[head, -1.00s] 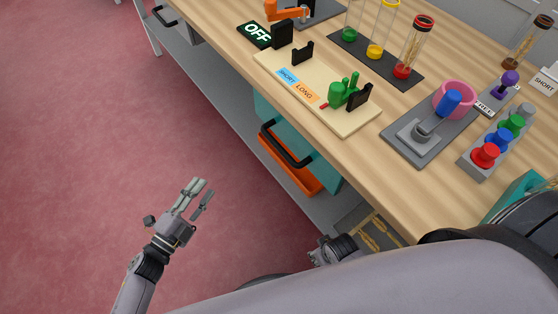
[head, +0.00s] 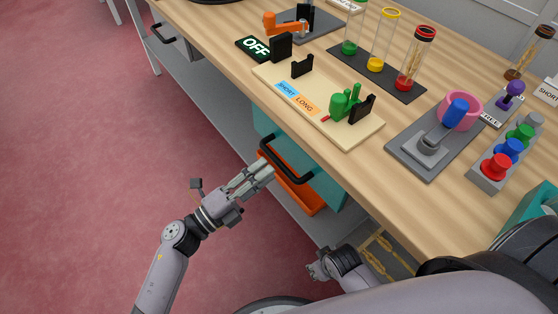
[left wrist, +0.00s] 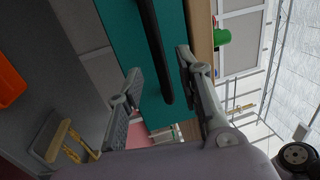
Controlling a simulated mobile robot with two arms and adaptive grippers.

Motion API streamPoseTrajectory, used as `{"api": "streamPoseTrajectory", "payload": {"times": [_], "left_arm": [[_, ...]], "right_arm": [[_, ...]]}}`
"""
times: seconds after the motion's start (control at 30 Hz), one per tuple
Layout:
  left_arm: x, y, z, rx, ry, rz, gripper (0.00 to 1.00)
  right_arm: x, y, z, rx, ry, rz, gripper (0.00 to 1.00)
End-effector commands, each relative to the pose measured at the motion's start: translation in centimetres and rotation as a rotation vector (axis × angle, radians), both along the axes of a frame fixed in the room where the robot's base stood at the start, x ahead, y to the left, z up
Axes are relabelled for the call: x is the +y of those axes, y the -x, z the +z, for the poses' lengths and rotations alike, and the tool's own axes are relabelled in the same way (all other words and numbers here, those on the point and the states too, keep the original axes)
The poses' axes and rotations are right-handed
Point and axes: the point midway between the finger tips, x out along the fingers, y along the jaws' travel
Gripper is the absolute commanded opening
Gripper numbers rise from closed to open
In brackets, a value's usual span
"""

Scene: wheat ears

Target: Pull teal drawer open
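The teal drawer (head: 327,187) is under the wooden table's front edge, with a black bar handle (head: 284,164) on its front. It looks closed. My left gripper (head: 268,172) is close in front of the handle. In the left wrist view the teal front (left wrist: 118,30) fills the middle, and the black handle (left wrist: 154,45) runs between the two spread fingers (left wrist: 158,63). The fingers look apart from the bar. My right gripper (head: 316,268) is low near the table's front, partly hidden by my own arm; its fingers are too unclear to judge.
An orange bin (head: 308,197) sits below the drawer on a grey shelf (head: 222,125). The red floor (head: 80,180) on the left is clear.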

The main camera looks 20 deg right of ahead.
Motion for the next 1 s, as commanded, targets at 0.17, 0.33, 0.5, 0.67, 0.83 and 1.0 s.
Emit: {"api": "streamPoseTrajectory", "payload": {"times": [0.17,0.33,0.5,0.67,0.83,1.0], "left_arm": [[-2.9,-1.1,0.6,0.0,0.002,0.001,0.33],[-4.3,-1.6,0.8,0.001,0.0,0.0,0.33],[-4.7,-1.7,0.9,0.001,0.0,0.001,0.33],[-4.7,-1.7,0.9,0.001,0.0,0.001,0.33],[-4.7,-1.7,0.9,0.001,0.0,0.001,0.23],[-4.7,-1.7,0.9,0.001,0.0,0.001,0.12]], "right_arm": [[0.0,0.0,0.0,0.0,0.0,0.0,0.4],[0.1,-0.1,0.1,-0.001,0.0,0.0,0.4],[0.1,-0.2,0.3,-0.004,-0.001,0.0,0.4],[0.1,-0.3,0.4,-0.007,-0.001,0.0,0.4],[0.1,-0.3,0.4,-0.006,-0.001,0.0,0.4],[0.1,-0.3,0.4,-0.005,-0.001,0.0,0.4]]}}
